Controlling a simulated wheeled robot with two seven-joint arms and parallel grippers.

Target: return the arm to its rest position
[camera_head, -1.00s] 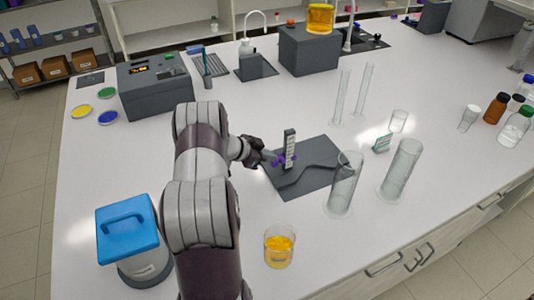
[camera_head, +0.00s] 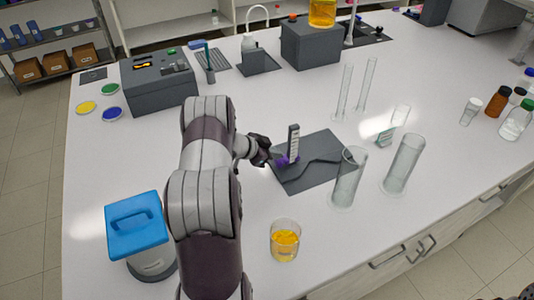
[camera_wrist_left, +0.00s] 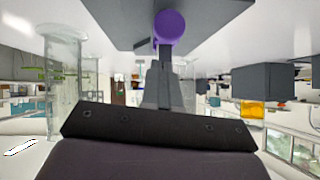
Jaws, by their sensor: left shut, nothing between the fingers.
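My left gripper (camera_head: 272,155) is low over the bench, at the left edge of the dark grey rig plate (camera_head: 318,178). A purple part (camera_head: 286,160) and an upright dark block with a pale scale (camera_head: 293,143) stand on this plate, just beyond the fingertips. In the left wrist view my left gripper (camera_wrist_left: 165,60) has its fingers together with nothing between them. The purple ball-like part (camera_wrist_left: 169,27) appears right at the fingertips there; I cannot tell whether they touch. My right gripper is not clearly seen.
Two tall glass cylinders (camera_head: 347,180) (camera_head: 403,165) stand right of the plate. A beaker of orange liquid (camera_head: 285,240) is in front. A blue-lidded container (camera_head: 136,224) stands left of my arm, and a grey instrument box (camera_head: 158,85) behind it. Bench between box and plate is clear.

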